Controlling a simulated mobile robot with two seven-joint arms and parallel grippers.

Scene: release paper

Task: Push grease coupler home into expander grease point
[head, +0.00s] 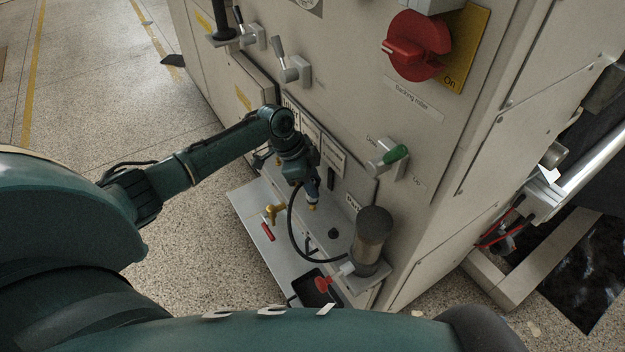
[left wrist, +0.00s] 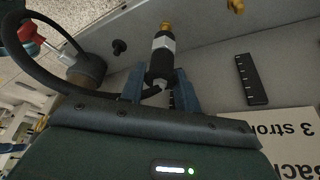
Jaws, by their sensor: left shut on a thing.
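My left gripper (head: 311,188) is shut on the grease coupler, a dark and silver cylinder with a brass tip (head: 312,206). In the left wrist view the coupler (left wrist: 161,58) stands between the two blue fingers (left wrist: 160,91), its brass tip pointing away from the gripper. A small brass fitting (left wrist: 236,5) shows at the top edge of that view, apart from the tip; I cannot tell whether it is the expander grease point. No other grease point shows clearly. A black hose (head: 292,228) loops from the gripper area to the grey grease pump (head: 373,238). My right gripper is not in view.
A green-tipped lever (head: 395,155) and a red rotary switch (head: 415,46) sit higher.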

